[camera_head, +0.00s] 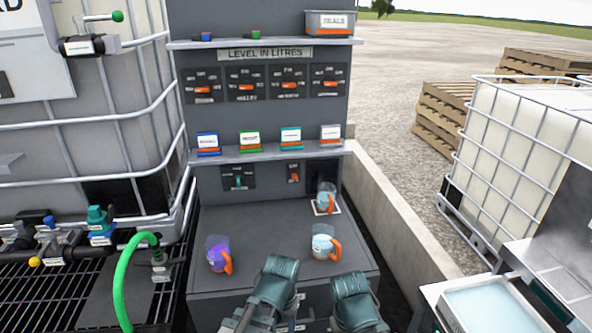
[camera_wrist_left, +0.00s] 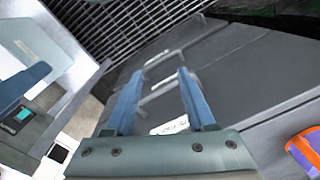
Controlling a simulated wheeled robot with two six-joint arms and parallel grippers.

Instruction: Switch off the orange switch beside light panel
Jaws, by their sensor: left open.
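The orange switch (camera_head: 294,174) is a small knob on a dark plate on the back wall, under the lower shelf. Just right of it is a dark recessed panel (camera_head: 327,172), with a jug in front of its lower part. I cannot tell if it is lit. My left gripper (camera_wrist_left: 158,98) is open and empty in the left wrist view, over the cabinet's grey front. In the head view, my two teal wrists stand low at the cabinet's front edge, well away from the switch. My right gripper's fingers are not visible.
A purple jug (camera_head: 217,252) and a pale blue jug (camera_head: 322,241) stand on the worktop (camera_head: 265,222). Another jug (camera_head: 326,196) stands on a white pad below the dark panel. A teal switch (camera_head: 238,182) is further left. Orange dials (camera_head: 246,87) are above the lower shelf (camera_head: 270,153).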

